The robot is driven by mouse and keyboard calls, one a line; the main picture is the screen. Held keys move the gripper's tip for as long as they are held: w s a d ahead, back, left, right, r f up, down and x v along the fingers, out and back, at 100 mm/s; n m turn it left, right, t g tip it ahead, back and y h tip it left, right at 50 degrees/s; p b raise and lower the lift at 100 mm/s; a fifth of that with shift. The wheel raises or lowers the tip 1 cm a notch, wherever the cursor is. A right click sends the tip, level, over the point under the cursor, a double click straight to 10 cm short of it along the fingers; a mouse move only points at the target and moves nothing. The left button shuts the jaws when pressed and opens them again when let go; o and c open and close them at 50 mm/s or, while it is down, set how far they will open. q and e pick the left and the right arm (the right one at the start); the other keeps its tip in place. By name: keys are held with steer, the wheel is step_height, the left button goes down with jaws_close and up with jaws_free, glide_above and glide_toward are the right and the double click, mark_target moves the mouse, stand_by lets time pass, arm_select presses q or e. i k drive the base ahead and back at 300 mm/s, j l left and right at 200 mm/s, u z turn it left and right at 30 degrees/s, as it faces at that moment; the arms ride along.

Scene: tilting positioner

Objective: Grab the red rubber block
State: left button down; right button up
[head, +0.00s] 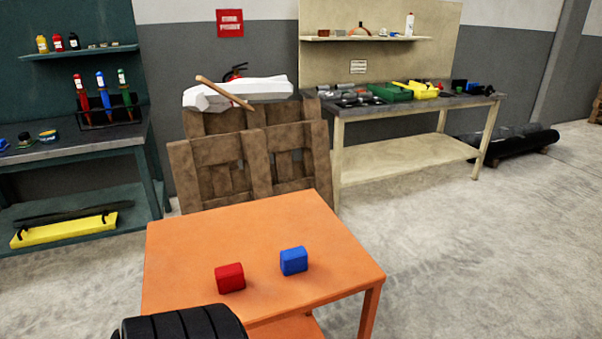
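The red rubber block (230,278) lies on top of the orange table (200,240), near its front edge and left of the middle. Nothing touches it. A blue block (294,261) lies to its right and slightly farther back, with a gap between them. A black ribbed rounded part shows at the bottom edge, in front of the table; I cannot tell what it is. Neither of my grippers is in view.
A wooden pallet structure (220,170) stands behind the orange table. A dark green workbench (70,150) is at the left, and a beige workbench (400,155) at the back right. The back of the tabletop is clear. Concrete floor (480,240) is open on the right.

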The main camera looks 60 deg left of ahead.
mark_target(230, 277)
steer(key=k+u, duration=0.15)
steer(key=u, duration=2.1)
